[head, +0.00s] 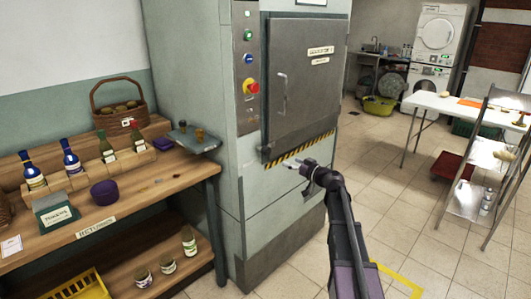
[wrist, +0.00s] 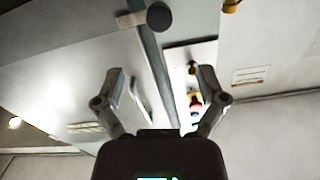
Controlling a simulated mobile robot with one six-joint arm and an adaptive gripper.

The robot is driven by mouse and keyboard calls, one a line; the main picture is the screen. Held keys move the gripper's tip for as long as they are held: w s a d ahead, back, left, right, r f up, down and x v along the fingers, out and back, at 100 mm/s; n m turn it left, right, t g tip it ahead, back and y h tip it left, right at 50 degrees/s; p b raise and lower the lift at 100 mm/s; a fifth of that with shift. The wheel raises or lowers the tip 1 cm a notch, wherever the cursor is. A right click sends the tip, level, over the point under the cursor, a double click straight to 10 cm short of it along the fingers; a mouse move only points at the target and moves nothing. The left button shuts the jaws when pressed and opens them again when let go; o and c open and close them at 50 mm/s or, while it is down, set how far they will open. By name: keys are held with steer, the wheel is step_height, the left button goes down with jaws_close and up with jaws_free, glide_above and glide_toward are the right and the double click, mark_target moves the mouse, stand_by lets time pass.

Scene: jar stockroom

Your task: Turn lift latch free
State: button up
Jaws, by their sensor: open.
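The lift is a grey-green cabinet (head: 190,90) with a grey door (head: 305,85) that looks shut. A long handle (head: 283,95) is on the door, and it also shows in the wrist view (wrist: 140,98). In the wrist view a short pale bar with a dark round knob (wrist: 158,16) lies across the seam beside the door; it looks like the latch.
A control panel (head: 246,65) with buttons and a red knob (head: 251,87) is left of the door. A wooden bench (head: 130,205) with bottles and a basket stands at left. A white table (head: 460,107) and a metal rack (head: 490,150) are at right. Floor between is clear.

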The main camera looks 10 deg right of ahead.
mark_target(267, 152)
steer(key=x, duration=1.3)
steer(key=shift+w+a, duration=0.1)
steer(key=c, duration=1.3)
steer(key=shift+a, duration=0.45)
jaws_close()
steer(key=shift+d, duration=0.3)
steer(key=shift+a, duration=0.1)
